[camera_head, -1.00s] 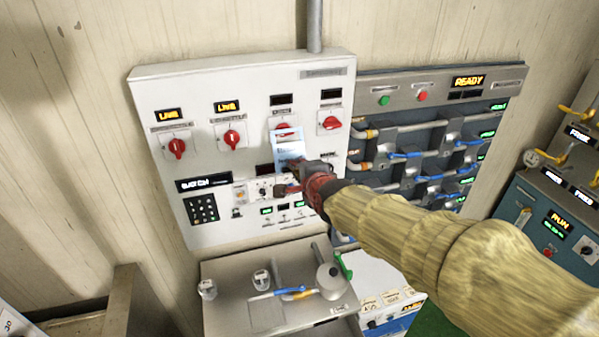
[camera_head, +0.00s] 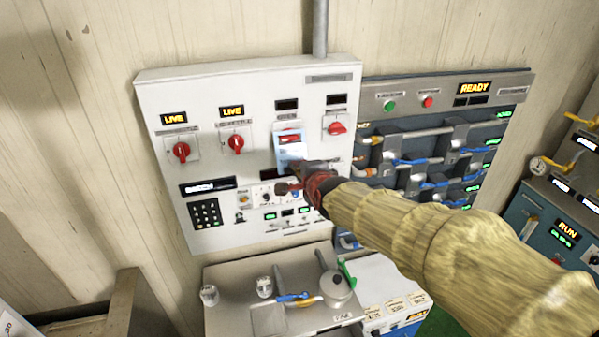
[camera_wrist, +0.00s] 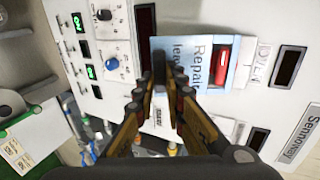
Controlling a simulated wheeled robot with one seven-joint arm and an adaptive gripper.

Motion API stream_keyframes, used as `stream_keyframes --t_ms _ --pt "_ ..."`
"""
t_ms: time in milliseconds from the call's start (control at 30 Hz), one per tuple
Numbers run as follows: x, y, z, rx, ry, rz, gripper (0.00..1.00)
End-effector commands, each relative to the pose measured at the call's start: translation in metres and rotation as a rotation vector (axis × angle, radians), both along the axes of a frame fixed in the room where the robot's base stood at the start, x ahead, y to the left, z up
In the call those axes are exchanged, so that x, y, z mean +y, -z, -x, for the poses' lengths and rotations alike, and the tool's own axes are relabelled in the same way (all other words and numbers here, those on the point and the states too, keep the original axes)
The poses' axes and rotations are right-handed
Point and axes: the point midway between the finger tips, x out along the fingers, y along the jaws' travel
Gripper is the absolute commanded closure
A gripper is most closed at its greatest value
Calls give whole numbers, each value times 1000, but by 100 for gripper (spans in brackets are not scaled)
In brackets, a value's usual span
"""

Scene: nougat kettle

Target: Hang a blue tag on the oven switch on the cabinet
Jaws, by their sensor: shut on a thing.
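My gripper (camera_head: 296,177) is shut on the lower edge of a pale blue tag (camera_head: 290,154) in front of the white cabinet (camera_head: 215,85). In the wrist view the fingertips (camera_wrist: 160,88) meet at the edge of the tag (camera_wrist: 190,52), where "Repair" can be read. The tag has a cut-out window. A red switch handle (camera_head: 290,138) shows through it, lying level in the head view; it is also inside the window in the wrist view (camera_wrist: 221,68). Whether the tag rests on the handle cannot be told. The label above this switch is too blurred to read.
Other red switches stand left (camera_head: 181,151) and right (camera_head: 336,128) on the cabinet, with small knobs and a keypad (camera_head: 205,213) below. A pipe panel (camera_head: 430,150) adjoins at right. A grey worktop (camera_head: 235,305) with a kettle (camera_head: 336,286) is underneath.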

Motion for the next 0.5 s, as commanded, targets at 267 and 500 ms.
stream_keyframes --t_ms 267,500 --pt "0 0 0 -1 0 0 100" --pt "0 0 0 0 0 0 82"
